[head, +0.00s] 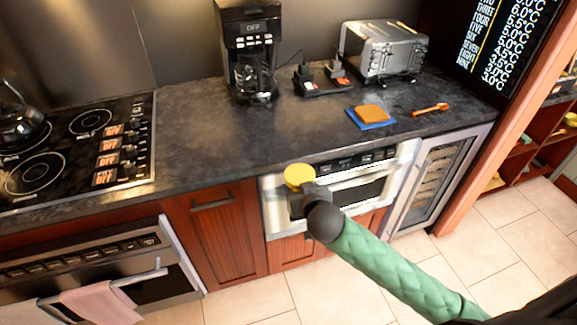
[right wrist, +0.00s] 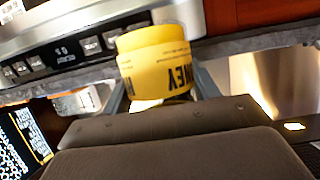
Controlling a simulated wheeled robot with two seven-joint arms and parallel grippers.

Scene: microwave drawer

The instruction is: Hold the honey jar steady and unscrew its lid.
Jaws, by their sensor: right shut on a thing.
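The honey jar shows in the head view as a round yellow top (head: 298,175), held in the air in front of the counter's front edge. In the right wrist view the jar (right wrist: 155,68) is yellow with dark lettering that reads upside down. My right gripper (head: 306,196) is shut on the jar, with a finger on each side of it. The top looks in place on the jar; the seam between lid and body is hard to make out. My left gripper is in neither view.
The dark counter (head: 195,140) has free room in its middle. On it stand a coffee maker (head: 250,50), a toaster (head: 385,50), bread (head: 371,111) on a blue mat and an orange utensil (head: 430,109). A microwave drawer (head: 385,188) is below the counter, close behind the jar.

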